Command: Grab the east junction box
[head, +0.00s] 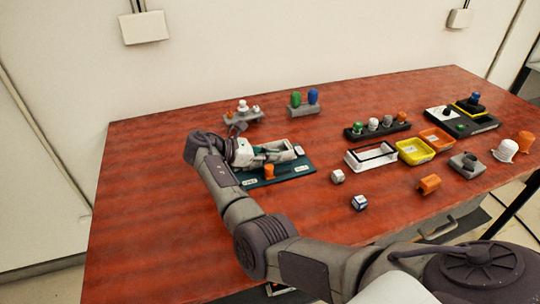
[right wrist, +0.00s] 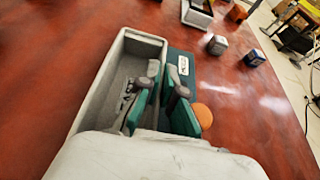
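My right gripper (right wrist: 162,84) is low over a dark green board (right wrist: 186,58) with pale labels too small to read. A grey open-topped box (right wrist: 112,78) lies beside and partly under the fingers. In the head view the right gripper (head: 272,153) covers much of the board (head: 297,173). An orange round piece (head: 269,172) stands at the board's near edge and shows right of the fingers in the wrist view (right wrist: 203,116). I cannot tell which thing is the east junction box. My left gripper is not in view.
Two small cubes (head: 338,176) (head: 359,202) lie right of the board. Beyond them are a white tray (head: 371,155), a yellow bin (head: 415,151) and an orange bin (head: 438,139). Grey stands with knobs (head: 242,116) (head: 306,107) are behind. The table's left side is clear.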

